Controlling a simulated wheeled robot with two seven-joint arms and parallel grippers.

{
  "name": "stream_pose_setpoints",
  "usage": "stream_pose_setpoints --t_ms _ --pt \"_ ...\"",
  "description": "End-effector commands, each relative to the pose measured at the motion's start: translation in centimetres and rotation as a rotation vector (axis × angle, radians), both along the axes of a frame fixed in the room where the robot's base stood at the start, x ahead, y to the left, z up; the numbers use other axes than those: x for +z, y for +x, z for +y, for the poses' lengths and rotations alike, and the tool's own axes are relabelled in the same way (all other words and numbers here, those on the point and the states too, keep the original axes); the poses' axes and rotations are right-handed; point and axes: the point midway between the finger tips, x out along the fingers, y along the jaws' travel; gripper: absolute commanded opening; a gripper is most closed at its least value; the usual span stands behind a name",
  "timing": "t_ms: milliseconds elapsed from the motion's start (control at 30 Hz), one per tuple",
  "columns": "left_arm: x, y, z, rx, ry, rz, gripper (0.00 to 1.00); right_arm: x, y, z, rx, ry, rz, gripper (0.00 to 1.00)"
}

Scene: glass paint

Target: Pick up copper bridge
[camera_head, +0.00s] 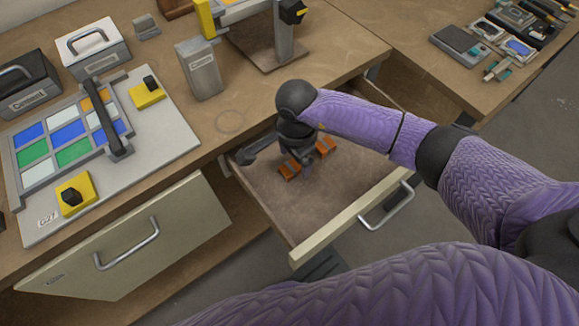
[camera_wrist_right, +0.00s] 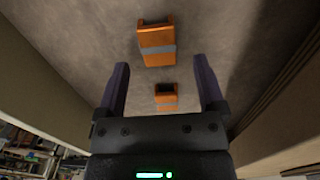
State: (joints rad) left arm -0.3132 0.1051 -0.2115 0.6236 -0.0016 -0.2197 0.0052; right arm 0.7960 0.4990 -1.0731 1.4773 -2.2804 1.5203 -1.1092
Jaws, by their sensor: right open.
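Two copper-orange pieces with grey middle bands lie in the open drawer. One orange piece (camera_head: 289,171) is left of my right gripper (camera_head: 307,165), and another orange piece (camera_head: 326,146) is to its right. I cannot tell which is the copper bridge, or whether they belong together. In the right wrist view, one orange piece (camera_wrist_right: 156,45) lies beyond the fingertips, and the other orange piece (camera_wrist_right: 166,97) shows between the fingers. My right gripper (camera_wrist_right: 162,75) is open and empty, pointing down above the drawer floor. My left gripper is out of view.
The open drawer's front wall (camera_head: 345,217) and side walls surround the pieces. The workbench (camera_head: 225,125) above carries a board of coloured glass (camera_head: 150,165), a grey canister (camera_head: 200,70) and a yellow-grey stand (camera_head: 275,45). A side table (camera_head: 430,65) with tools stands right.

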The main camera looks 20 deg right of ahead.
Motion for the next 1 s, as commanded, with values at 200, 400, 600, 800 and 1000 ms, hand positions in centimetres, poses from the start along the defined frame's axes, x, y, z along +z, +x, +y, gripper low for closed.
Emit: stream_pose_setpoints --t_ms 200,400,600,800,1000 --pt "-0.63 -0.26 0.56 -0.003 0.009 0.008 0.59 -1.91 -0.07 0.04 0.000 0.001 0.000 0.88" --pt "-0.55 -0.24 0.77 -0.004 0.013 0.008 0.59 -1.79 -0.05 0.05 0.000 0.002 0.000 0.73" --pt "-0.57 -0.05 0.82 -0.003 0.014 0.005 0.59 -1.78 -0.05 0.05 0.000 0.002 0.000 0.31" --pt "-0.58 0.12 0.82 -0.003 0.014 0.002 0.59 -1.77 -0.05 0.05 0.000 0.002 0.000 0.00" --pt "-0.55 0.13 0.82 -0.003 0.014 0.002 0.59 -1.68 -0.05 0.05 0.000 0.003 -0.001 0.00"
